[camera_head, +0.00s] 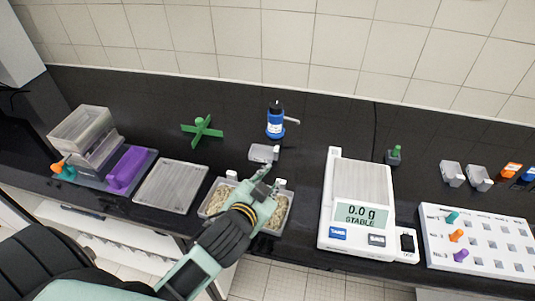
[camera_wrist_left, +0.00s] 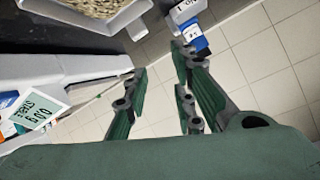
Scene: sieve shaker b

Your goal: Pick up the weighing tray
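A small grey tray (camera_head: 263,153), which looks like the weighing tray, lies on the black bench just in front of the blue bottle. I cannot be sure it is the weighing tray. My left gripper (camera_head: 266,184) reaches over two containers of grainy material, closer to the bench front than the small tray and apart from it. In the left wrist view my left gripper (camera_wrist_left: 160,85) has its fingers spread, with nothing between them. A grain container (camera_wrist_left: 88,8) shows at the top of that view. My right gripper is in neither view.
The balance (camera_head: 345,240) reads 0.0 g, right of my gripper. The grain containers (camera_head: 213,198) are beside and partly under my gripper. A flat grey plate (camera_head: 171,187), green cross (camera_head: 202,131) and blue bottle (camera_head: 275,120) stand nearby. A pegged white rack (camera_head: 490,250) is far right.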

